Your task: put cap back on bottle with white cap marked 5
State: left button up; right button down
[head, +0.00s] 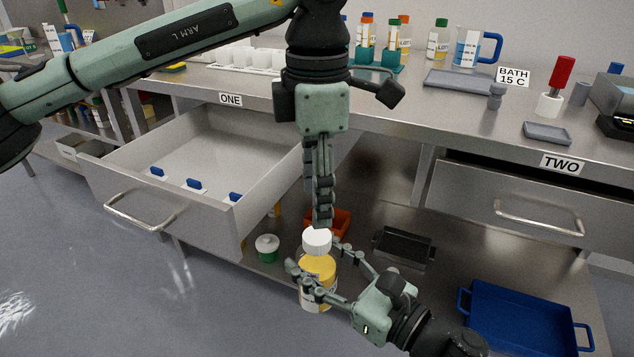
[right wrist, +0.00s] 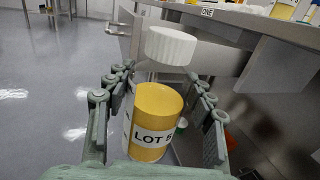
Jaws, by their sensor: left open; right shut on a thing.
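I cannot tell whether the cap is seated or loose. My right gripper (head: 313,257) is shut on the bottle body and holds it roughly upright. My left gripper (head: 322,221) points down just above the cap, open and seen edge-on. I see no hold on the cap.
The open drawer ONE (head: 205,221) is left of the bottle. A green jar with a white lid (head: 267,247), an orange bin (head: 342,222), a black tray (head: 404,248) and a blue tray (head: 525,320) are lower down. The counter (head: 400,118) overhangs behind; drawer TWO (head: 530,204) is at right.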

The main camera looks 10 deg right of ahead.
aim_at(317, 235)
pick_arm(q)
jog(key=n, duration=0.7)
jog(key=shift+r+n, duration=0.25)
jog(key=shift+n, duration=0.15)
jog(key=n, duration=0.4)
jog(key=shift+r, duration=0.1)
jog(key=n, duration=0.3)
jog(key=shift+r+n, duration=0.15)
jog(key=shift+n, duration=0.25)
jog(key=shift+f, duration=4.05)
